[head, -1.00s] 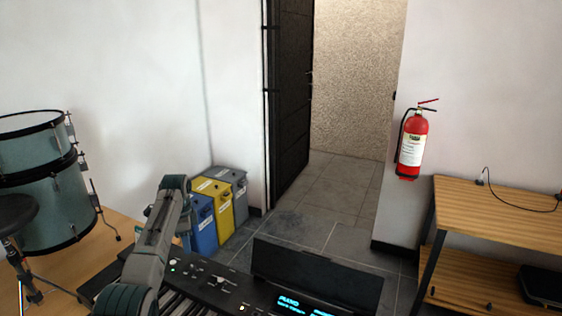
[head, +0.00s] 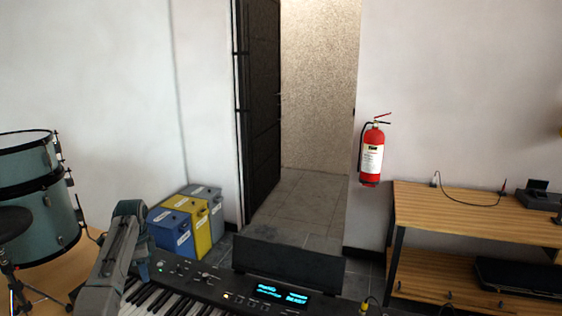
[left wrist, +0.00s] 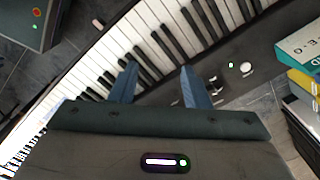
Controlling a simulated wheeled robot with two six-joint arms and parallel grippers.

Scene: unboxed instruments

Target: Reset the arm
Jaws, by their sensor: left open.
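My left arm (head: 122,255) rises from the bottom left of the head view, in front of the keyboard's left part. Its gripper fingers cannot be made out there. In the left wrist view my left gripper (left wrist: 160,88) shows two blue fingers spread apart with nothing between them. They are over the electronic keyboard (left wrist: 150,48), whose white and black keys and dark panel lie beyond the fingers. In the head view the keyboard (head: 205,282) has a lit blue display and a dark upright rest. My right gripper is not in view.
Blue, yellow and grey bins (head: 202,210) stand by the wall behind the keyboard. Teal drums (head: 38,190) are at the left. Grey floor (head: 300,205) leads through the open dark door (head: 260,110).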

